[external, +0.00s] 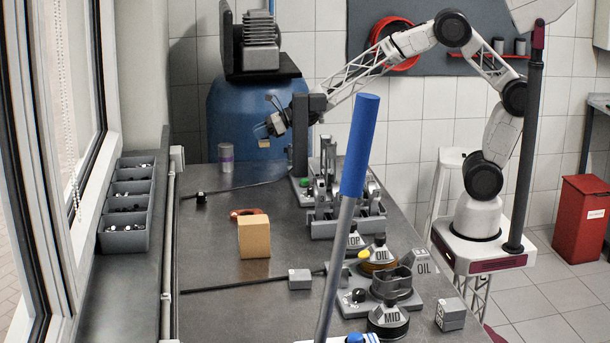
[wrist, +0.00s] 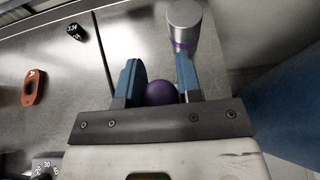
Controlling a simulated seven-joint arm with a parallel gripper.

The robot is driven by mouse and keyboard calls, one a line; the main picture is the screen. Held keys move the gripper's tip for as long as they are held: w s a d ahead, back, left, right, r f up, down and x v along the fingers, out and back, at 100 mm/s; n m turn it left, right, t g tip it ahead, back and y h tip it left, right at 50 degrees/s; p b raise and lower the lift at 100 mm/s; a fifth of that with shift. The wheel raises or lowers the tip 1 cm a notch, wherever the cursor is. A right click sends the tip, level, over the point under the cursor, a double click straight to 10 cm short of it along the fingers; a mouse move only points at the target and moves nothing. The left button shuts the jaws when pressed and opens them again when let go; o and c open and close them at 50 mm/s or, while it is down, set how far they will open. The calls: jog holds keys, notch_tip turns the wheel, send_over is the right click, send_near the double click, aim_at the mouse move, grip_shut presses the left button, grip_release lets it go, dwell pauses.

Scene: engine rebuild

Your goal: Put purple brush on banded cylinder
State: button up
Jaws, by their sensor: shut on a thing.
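The banded cylinder (external: 226,158) is a grey upright can with a purple band, standing at the far left end of the workbench. In the wrist view the cylinder (wrist: 184,22) is at the top, just past the right finger. My gripper (external: 268,128) is raised above the bench, to the right of the cylinder and higher than it. In the wrist view my gripper (wrist: 158,75) has its blue fingers on either side of the purple brush (wrist: 160,94), of which only a rounded purple end shows. A small tan part shows below the fingers in the external view.
An orange-red part (external: 248,213) and a tan block (external: 254,237) are on the bench. A small black piece (external: 201,198) lies nearer the cylinder. A grey fixture (external: 345,210) stands to the right. A blue drum (external: 228,100) is behind the bench. A blue-topped pole (external: 359,145) crosses the foreground.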

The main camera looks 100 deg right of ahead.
jog(key=shift+s+a+r, duration=0.1)
jog(key=shift+s+r, duration=0.1)
jog(key=shift+r, duration=0.65)
jog(key=shift+s+r, duration=0.25)
jog(key=shift+r, duration=0.65)
jog(key=shift+s+a+r, duration=0.1)
jog(key=shift+s+r, duration=0.1)
jog(key=shift+r, duration=0.65)
send_over(221, 145)
jog(key=shift+f, duration=0.75)
jog(key=shift+f, duration=1.75)
jog(key=shift+f, duration=0.1)
jog(key=o, duration=1)
jog(key=shift+c, duration=0.2)
